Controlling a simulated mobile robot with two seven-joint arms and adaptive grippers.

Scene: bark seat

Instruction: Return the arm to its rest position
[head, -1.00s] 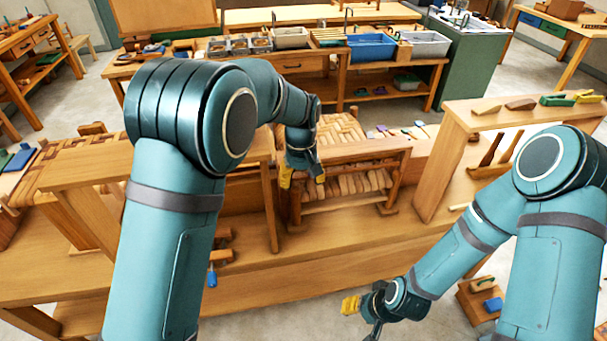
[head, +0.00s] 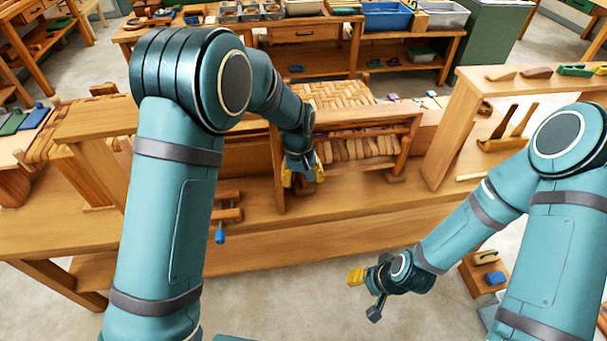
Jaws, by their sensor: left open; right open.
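My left gripper (head: 303,178) has yellow fingertips and is open. It hangs in front of the left side of a wooden stand with a woven top (head: 335,95) and a row of wooden pieces (head: 362,148). I see nothing held in it, and I cannot tell whether it touches the stand. My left arm crosses the left half of the view. My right gripper (head: 364,292) is open and appears empty. It is in front of the bench's front edge, low over the floor.
The wooden workbench (head: 270,249) runs across the middle. A wooden clamp with a blue handle (head: 220,235) is at its front edge. A raised shelf (head: 465,92) with tools stands at the right. Floor shows in front.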

